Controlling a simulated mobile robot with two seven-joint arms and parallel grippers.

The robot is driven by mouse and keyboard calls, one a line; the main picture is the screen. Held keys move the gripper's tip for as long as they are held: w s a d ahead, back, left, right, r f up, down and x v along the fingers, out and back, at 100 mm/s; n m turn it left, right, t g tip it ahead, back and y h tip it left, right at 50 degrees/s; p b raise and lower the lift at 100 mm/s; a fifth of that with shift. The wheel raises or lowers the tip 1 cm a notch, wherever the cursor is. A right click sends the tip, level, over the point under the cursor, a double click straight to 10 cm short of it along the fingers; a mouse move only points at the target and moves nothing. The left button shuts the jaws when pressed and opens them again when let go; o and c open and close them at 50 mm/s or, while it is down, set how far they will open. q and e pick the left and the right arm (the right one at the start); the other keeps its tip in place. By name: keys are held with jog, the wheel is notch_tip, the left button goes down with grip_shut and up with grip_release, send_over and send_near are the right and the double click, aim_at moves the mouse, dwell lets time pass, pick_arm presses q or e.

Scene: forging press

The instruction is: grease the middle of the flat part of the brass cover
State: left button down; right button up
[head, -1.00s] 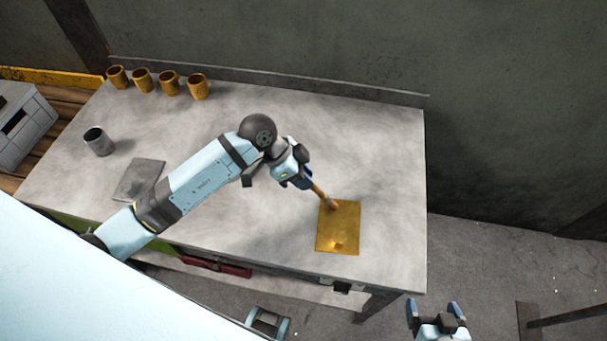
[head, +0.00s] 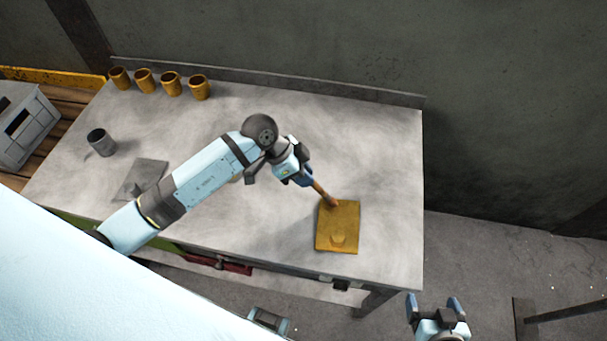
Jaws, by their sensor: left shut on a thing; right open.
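The brass cover (head: 346,219) is a flat yellow plate lying on the grey table near its front right corner. A short round raised part (head: 338,239) stands near the plate's front edge. My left gripper (head: 306,178) is shut on a brush (head: 324,194) with a wooden-coloured handle. The brush slants down to the right, and its lower end is at the back left part of the cover. I cannot tell whether the tip touches it. My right gripper (head: 433,303) is open and empty, off the table's front right corner.
Several brass cups (head: 170,84) stand in a row at the back left of the table (head: 390,150). A grey metal cup (head: 101,142) and a flat grey plate (head: 146,174) are at the left. The table's right side is clear.

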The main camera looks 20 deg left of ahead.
pick_arm(q)
jog(key=shift+s, duration=0.15)
jog(key=shift+s+d+p, duration=0.2)
jog(key=shift+s+p, duration=0.55)
jog(key=shift+p, duration=0.05)
jog(key=shift+w, duration=0.1)
jog(key=shift+w+a+p, duration=0.25)
jog(key=shift+w+p, duration=0.1)
jog(key=shift+w, duration=0.45)
jog(key=s+p, duration=0.1)
jog(key=p, duration=0.1)
jog(key=shift+d+p, duration=0.15)
jog(key=shift+p, duration=0.2)
